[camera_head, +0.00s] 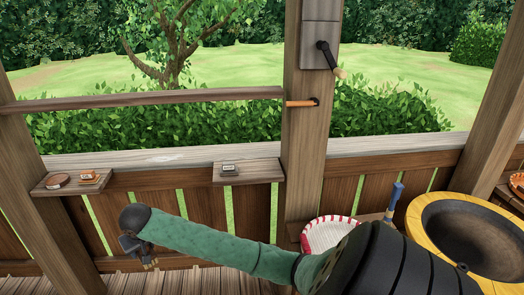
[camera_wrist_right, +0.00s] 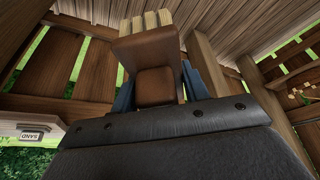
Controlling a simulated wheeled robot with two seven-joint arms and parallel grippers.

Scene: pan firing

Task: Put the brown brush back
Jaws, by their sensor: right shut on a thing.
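The brown brush (camera_wrist_right: 143,48), a brown block with pale bristles at its far end, is between the blue fingers of my right gripper (camera_wrist_right: 157,85) in the right wrist view. The gripper is shut on it. In the head view my green right arm reaches across to the left, and the right gripper (camera_head: 146,256) hangs below the railing, in front of the fence. The brush is too small there to make out clearly. My left gripper is not in view.
A left shelf (camera_head: 64,189) holds a round brown thing (camera_head: 57,181) and an orange thing (camera_head: 90,176). A right shelf (camera_head: 262,172) bears a small sign (camera_head: 228,168), reading SAND in the wrist view (camera_wrist_right: 33,135). A post (camera_head: 304,130), red-and-white bowl (camera_head: 316,238) and yellow-rimmed pan (camera_head: 424,208) stand rightward.

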